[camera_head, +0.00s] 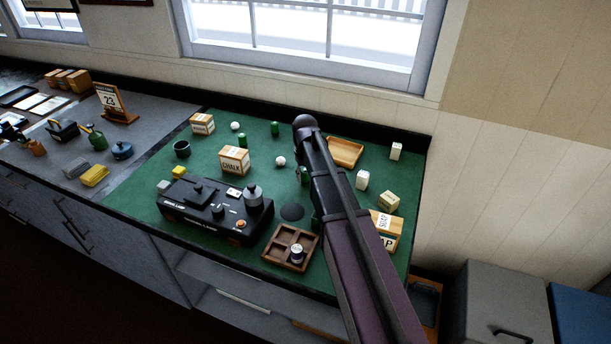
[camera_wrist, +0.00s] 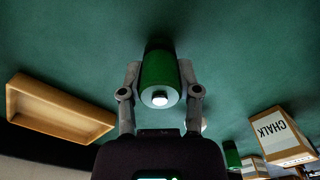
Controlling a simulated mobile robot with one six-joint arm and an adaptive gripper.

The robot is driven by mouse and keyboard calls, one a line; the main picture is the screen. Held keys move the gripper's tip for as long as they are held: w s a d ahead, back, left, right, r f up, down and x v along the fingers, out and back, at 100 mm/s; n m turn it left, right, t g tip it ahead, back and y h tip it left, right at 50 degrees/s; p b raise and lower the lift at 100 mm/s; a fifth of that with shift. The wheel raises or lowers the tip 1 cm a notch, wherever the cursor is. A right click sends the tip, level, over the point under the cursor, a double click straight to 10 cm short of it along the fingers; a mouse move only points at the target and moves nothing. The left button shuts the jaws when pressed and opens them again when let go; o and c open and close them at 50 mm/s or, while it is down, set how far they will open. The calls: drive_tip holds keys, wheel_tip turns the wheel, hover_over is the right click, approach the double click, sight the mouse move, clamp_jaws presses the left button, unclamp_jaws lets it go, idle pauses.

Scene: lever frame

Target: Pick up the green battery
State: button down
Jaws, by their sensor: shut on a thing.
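The green battery (camera_wrist: 159,80) is between the two fingers of my gripper (camera_wrist: 160,88) in the wrist view. The fingers press on its sides, and its pale round terminal faces the camera. I cannot tell whether its far end touches the green mat. In the head view my arm hides most of my gripper, and a bit of green (camera_head: 304,175) shows at the arm's left edge. Other green cylinders stand at the back of the mat, one at the middle (camera_head: 275,128) and one further left (camera_head: 242,140). Part of one shows in the wrist view (camera_wrist: 232,155).
A wooden tray (camera_head: 345,151) lies right of my arm; a chalk box (camera_head: 234,161) stands to the left. A black device (camera_head: 216,209) and a divided wooden box (camera_head: 290,247) are in front. A dark round patch (camera_head: 292,212) lies mid-mat.

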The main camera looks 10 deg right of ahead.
sight(305, 170)
drive_tip(key=shift+r+p, duration=4.9)
drive_tip(key=shift+r, duration=0.1)
drive_tip(key=shift+f, duration=0.1)
drive_tip(key=shift+f+b, duration=0.4)
drive_tip(key=shift+b, duration=0.1)
drive_tip(key=shift+s, duration=0.1)
